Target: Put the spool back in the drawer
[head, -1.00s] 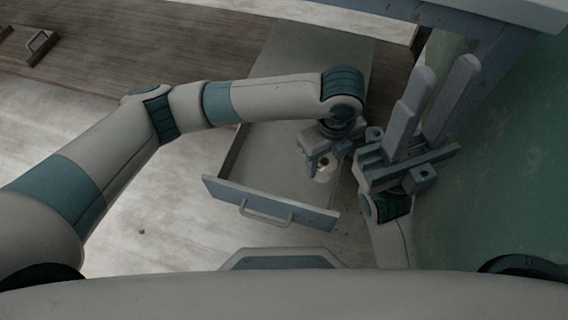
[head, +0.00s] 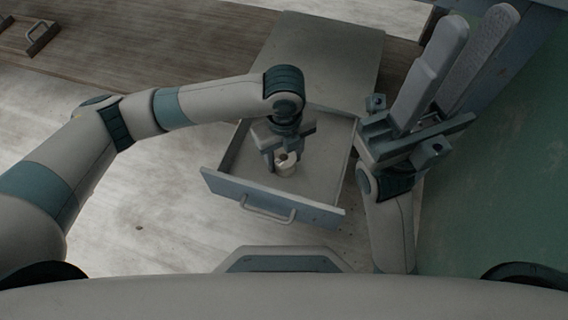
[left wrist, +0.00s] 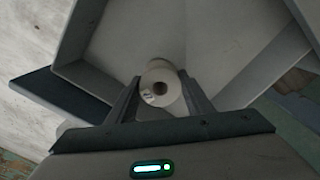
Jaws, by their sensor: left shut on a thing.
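The spool (head: 286,165) is small, pale and cream-coloured with a dark centre hole. My left gripper (head: 284,160) is shut on it, over the inside of the open drawer (head: 325,165). In the left wrist view the spool (left wrist: 161,88) sits between the two dark fingers, its end facing the camera. The drawer has a grey-blue front with a bar handle (head: 267,211) and is pulled out; its visible floor is bare. I cannot tell whether the spool touches the floor. My right gripper (head: 440,65) points up at the right, with its two long grey fingers apart and empty.
A grey cabinet top (head: 325,50) lies behind the drawer. My right arm stands close to the drawer's right side. A green surface (head: 510,190) fills the right. A wooden board with a handle (head: 42,38) lies at the far left. The pale floor left of the drawer is clear.

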